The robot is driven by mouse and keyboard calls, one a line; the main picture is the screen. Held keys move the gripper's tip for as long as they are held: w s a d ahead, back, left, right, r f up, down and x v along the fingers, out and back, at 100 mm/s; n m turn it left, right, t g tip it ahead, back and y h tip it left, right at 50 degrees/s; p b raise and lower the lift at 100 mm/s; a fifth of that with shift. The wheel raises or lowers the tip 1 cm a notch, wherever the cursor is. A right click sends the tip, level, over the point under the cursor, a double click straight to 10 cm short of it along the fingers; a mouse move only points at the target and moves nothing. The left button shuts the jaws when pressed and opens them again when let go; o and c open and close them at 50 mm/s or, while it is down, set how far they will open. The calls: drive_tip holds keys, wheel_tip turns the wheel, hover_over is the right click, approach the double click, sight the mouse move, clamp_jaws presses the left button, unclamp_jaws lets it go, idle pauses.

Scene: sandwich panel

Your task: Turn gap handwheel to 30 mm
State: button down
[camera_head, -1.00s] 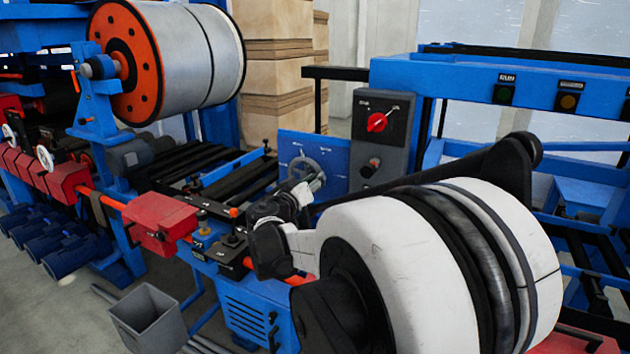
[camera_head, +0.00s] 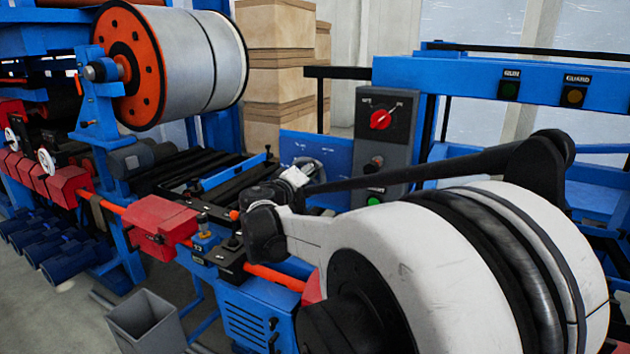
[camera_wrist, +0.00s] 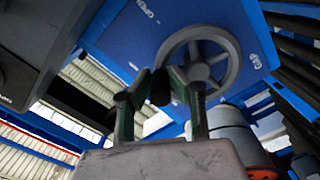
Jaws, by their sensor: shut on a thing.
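The gap handwheel (camera_wrist: 206,58) is a grey spoked wheel on a blue panel (camera_wrist: 125,45), which carries a "GAP" label at the wheel's right. My gripper (camera_wrist: 160,86) is at the wheel's lower left rim in the wrist view, its two fingers shut on a dark part there, apparently the wheel's handle. In the head view the handwheel (camera_head: 317,165) is partly hidden behind my gripper (camera_head: 308,179). I see no readable gap value, and the scale cannot be made out.
A grey control box (camera_head: 383,140) with a red rotary switch and a green button stands right of the blue panel. A red block (camera_head: 160,222), an orange bar and a grey bin (camera_head: 145,320) are at lower left. A large roll (camera_head: 180,60) is behind.

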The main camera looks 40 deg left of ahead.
drive_tip(key=shift+s+a+r+n+b, duration=0.1)
drive_tip(key=shift+a+r+n+b, duration=0.2)
drive_tip(key=shift+n, duration=0.55)
drive_tip(key=shift+s+a+r+n+b, duration=0.15)
drive_tip(key=shift+a+n, duration=0.25)
drive_tip(key=shift+n, duration=0.5)
drive_tip(key=shift+w+a+r+n+b, duration=0.1)
drive_tip(key=shift+a+n+b, duration=0.25)
drive_tip(key=shift+n, duration=0.5)
drive_tip(key=shift+s, duration=0.1)
drive_tip(key=c, duration=1.6)
unclamp_jaws()
drive_tip(key=s, duration=0.4)
drive_tip(key=s+d, duration=0.1)
drive_tip(key=s, duration=0.3)
drive_tip(key=s+d, duration=0.1)
drive_tip(key=s, duration=0.2)
drive_tip(key=shift+s+d, duration=0.1)
drive_tip(key=shift+s, duration=0.3)
